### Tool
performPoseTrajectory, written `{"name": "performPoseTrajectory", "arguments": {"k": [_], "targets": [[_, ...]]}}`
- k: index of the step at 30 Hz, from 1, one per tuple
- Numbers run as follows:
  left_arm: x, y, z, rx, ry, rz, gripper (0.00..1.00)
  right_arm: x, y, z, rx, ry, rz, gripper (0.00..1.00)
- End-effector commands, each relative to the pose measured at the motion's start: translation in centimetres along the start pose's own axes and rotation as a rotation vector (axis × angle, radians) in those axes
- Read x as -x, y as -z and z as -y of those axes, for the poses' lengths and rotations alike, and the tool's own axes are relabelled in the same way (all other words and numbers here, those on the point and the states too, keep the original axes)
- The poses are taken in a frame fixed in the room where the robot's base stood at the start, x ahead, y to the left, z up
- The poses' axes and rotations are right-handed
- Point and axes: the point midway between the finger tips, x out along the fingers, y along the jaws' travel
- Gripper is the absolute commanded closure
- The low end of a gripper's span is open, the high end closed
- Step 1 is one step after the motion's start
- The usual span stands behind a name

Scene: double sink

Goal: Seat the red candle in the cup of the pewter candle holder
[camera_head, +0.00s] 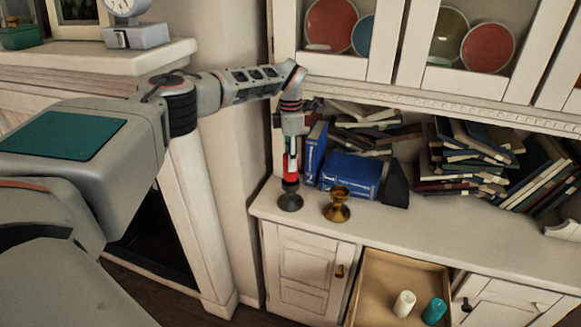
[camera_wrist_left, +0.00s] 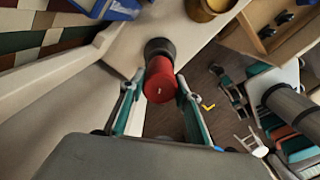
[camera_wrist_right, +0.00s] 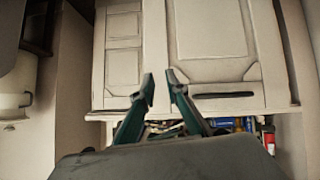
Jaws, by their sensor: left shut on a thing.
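The red candle (camera_head: 291,168) stands upright over the dark pewter candle holder (camera_head: 290,199) on the white cabinet top. My left gripper (camera_head: 291,150) is above it, shut on the candle's upper part. In the left wrist view the red candle (camera_wrist_left: 160,80) lies between the two fingers, with the dark holder (camera_wrist_left: 157,47) at its far end. The candle's lower end meets or overlaps the cup; I cannot tell if it is fully down in it. My right gripper (camera_wrist_right: 162,82) shows only in its own wrist view, fingertips apart and nothing between them.
A brass candle holder (camera_head: 337,206) stands just right of the pewter one. Blue books (camera_head: 350,174) and a dark wedge (camera_head: 396,185) are behind. An open drawer (camera_head: 372,297) below holds a white candle (camera_head: 404,304) and a teal candle (camera_head: 434,311). The countertop to the right is clear.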

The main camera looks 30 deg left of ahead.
Motion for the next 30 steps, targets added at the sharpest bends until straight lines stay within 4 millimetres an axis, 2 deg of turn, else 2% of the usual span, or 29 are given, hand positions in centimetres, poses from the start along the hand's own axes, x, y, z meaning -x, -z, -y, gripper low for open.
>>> {"name": "performPoseTrajectory", "arguments": {"k": [6, 18, 19, 21, 30], "targets": [[-3.1, 0.0, 0.1, 0.0, 0.001, -0.001, 0.92, 0.1, -0.1, -0.3, 0.001, -0.004, 0.006, 0.86], [-3.6, 0.0, 0.0, 0.0, 0.0, 0.0, 0.92, 0.1, -0.3, -0.4, -0.002, -0.008, 0.009, 0.86], [-3.6, 0.0, 0.0, 0.0, 0.0, 0.0, 0.63, 0.1, -0.3, -0.3, -0.003, -0.007, 0.009, 0.86], [-3.6, 0.0, 0.0, 0.0, 0.0, 0.0, 0.51, 0.1, -0.2, -0.3, -0.005, -0.007, 0.009, 0.86], [-3.6, 0.0, 0.0, 0.0, 0.0, -0.001, 0.51, 0.1, -0.2, 0.1, -0.008, -0.002, 0.008, 0.86]]}}
